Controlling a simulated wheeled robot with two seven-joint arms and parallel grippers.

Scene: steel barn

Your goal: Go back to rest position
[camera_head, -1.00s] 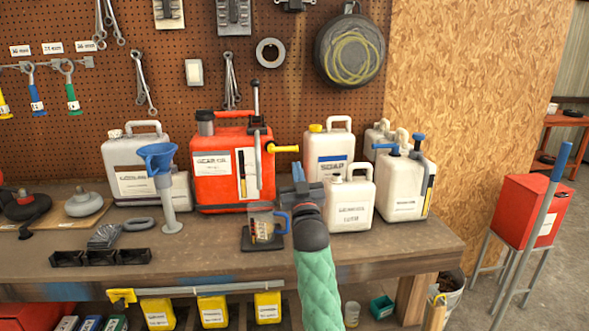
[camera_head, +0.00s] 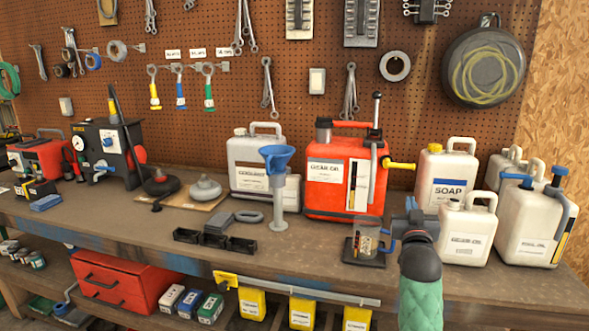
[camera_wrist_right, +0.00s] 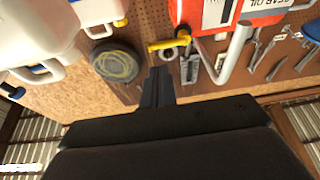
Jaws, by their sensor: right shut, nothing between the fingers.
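My right gripper (camera_head: 413,212) is raised in front of the workbench (camera_head: 330,262), just right of a clear measuring jug (camera_head: 367,246) with a blue handle on a dark square base. Its arm, in a green sleeve, comes up from the bottom of the head view. The right wrist view shows the fingers (camera_wrist_right: 158,78) together with nothing between them. They point toward the pegboard, where a yellow spout (camera_wrist_right: 170,43) shows close to their tips in the picture. My left gripper is not in view.
A red gear oil can (camera_head: 325,195), a soap jug (camera_head: 447,168) and several white jugs stand along the back. A blue funnel (camera_head: 277,165) stands left of the red can. Small black bins (camera_head: 214,240) lie near the front edge.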

